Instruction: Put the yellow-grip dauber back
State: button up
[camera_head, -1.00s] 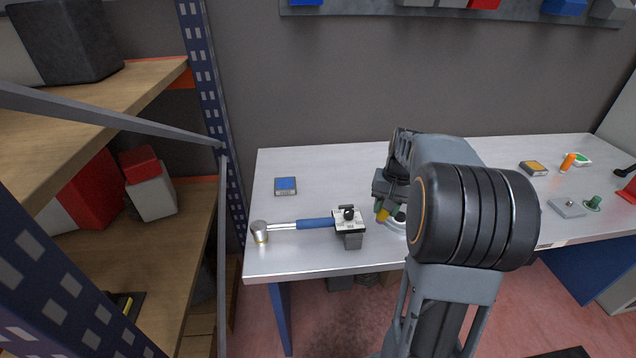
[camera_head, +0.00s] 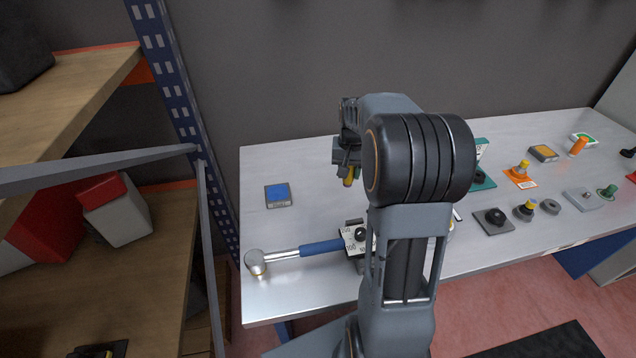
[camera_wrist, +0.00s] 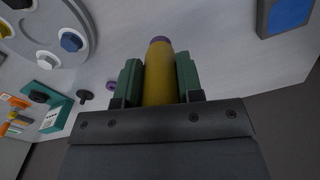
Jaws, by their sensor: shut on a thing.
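My gripper (camera_wrist: 158,82) is shut on the yellow-grip dauber (camera_wrist: 158,60), with its two green finger pads on either side of the grip. The dauber shows a purple end beyond the grip in the wrist view. In the head view my gripper (camera_head: 347,160) is above the left middle of the workbench, and the dauber's yellow grip (camera_head: 349,177) hangs below it, apparently clear of the top. My arm hides part of the bench to the right. I cannot tell which spot belongs to the dauber.
A grey disc with coloured bolts (camera_wrist: 45,30) shows in the wrist view. An orange plate (camera_head: 520,180) and several small parts stand right. Shelving is left.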

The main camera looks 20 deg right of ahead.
jog(key=shift+w+a+f+p, duration=0.4)
jog(key=shift+w+a+f, duration=0.3)
jog(key=shift+w+f, duration=0.75)
jog(key=shift+w+a+f+p, duration=0.4)
jog(key=shift+w+a+f, duration=0.25)
jog(key=shift+w+f, duration=0.8)
jog(key=shift+w+a+f+p, duration=0.4)
jog(key=shift+w+a+f, duration=0.3)
jog(key=shift+w+f, duration=0.95)
jog(key=shift+f, duration=0.5)
jog(key=shift+w+f, duration=0.15)
jog(key=shift+f, duration=0.5)
jog(key=shift+f, duration=0.1)
jog(key=shift+f, duration=0.15)
jog(key=o, duration=1.1)
